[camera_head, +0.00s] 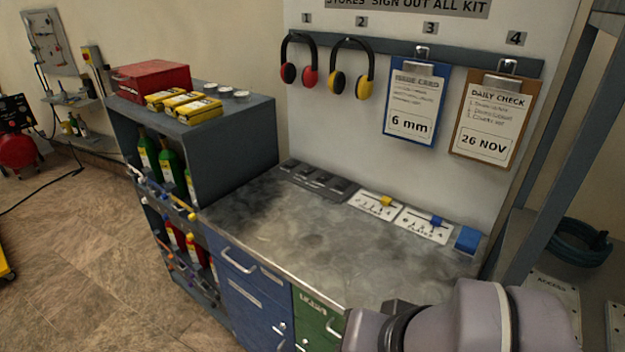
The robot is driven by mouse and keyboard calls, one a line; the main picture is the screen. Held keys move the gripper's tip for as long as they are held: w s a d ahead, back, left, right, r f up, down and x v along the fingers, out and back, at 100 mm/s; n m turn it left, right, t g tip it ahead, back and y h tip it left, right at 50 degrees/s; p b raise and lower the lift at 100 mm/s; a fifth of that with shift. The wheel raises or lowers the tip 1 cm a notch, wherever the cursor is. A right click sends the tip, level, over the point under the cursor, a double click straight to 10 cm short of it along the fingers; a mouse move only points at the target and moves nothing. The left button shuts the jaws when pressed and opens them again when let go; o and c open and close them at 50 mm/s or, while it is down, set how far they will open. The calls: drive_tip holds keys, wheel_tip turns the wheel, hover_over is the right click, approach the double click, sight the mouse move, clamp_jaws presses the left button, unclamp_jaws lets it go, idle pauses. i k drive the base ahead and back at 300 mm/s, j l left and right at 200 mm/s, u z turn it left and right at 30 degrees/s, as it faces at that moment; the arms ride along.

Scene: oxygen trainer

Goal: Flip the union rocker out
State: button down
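I cannot pick out a union rocker in this view. My gripper is not in view; only grey links of my arm show at the bottom right, in front of the worktop (290,235). Two white plates lie along the back of the worktop.
A dark tray (320,181) and a blue block (467,239) also sit along the worktop's back. Red and yellow ear defenders (300,62) and clipboards (415,100) hang above. A shelf unit (235,145) with bottles stands left. The worktop's middle is clear.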

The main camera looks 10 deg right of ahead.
sight(342, 185)
drive_tip(key=i+j+z, duration=0.1)
drive_tip(key=i+j, duration=0.3)
drive_tip(key=i+j+z, duration=0.1)
drive_tip(key=i+j, duration=0.3)
drive_tip(key=j, duration=0.15)
drive_tip(key=i+j, duration=0.4)
drive_tip(key=j, duration=0.15)
drive_tip(key=l+z, duration=0.05)
